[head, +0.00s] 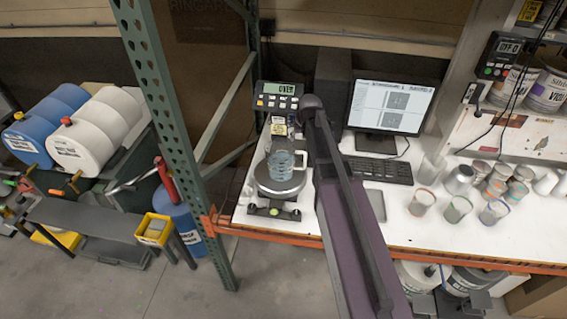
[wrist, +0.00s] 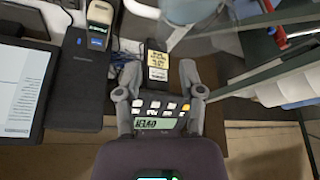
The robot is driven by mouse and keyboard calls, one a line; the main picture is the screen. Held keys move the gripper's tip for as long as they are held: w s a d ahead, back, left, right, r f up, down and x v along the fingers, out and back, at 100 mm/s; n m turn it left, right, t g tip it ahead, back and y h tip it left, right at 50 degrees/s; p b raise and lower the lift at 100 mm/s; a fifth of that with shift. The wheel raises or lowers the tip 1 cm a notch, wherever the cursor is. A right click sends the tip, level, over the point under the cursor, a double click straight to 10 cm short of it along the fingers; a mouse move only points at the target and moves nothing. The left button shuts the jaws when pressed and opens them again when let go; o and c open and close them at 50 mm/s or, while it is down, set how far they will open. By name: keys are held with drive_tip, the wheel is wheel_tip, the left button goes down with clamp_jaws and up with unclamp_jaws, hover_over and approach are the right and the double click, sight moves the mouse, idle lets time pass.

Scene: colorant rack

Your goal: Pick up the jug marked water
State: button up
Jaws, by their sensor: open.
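A clear bluish jug (head: 281,163) stands upright on the round plate of a bench scale (head: 262,185) in the head view, its handle on the right side. Any marking on it is too small to read. Part of what looks like this jug shows at the top edge of the wrist view (wrist: 190,8). My gripper (wrist: 160,68) is open and empty in the wrist view, its fingers spread above the scale's keypad and display. In the head view my arm ends behind and right of the jug, and its fingers are not visible. The gripper is apart from the jug.
A monitor (head: 391,107) and keyboard (head: 379,169) stand right of my arm. Several cups (head: 458,209) crowd the bench's right side. A green rack post (head: 172,130) rises left of the scale.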

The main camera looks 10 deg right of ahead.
sight(293, 150)
drive_tip(key=shift+b+x, duration=3.35)
drive_tip(key=shift+x, duration=0.45)
drive_tip(key=shift+w+f+b, duration=0.1)
drive_tip(key=shift+f+b, duration=0.25)
drive_tip(key=shift+f, duration=0.15)
drive_tip(key=shift+b+x, duration=2.35)
drive_tip(key=shift+x, duration=0.1)
drive_tip(key=shift+w, duration=0.15)
clamp_jaws()
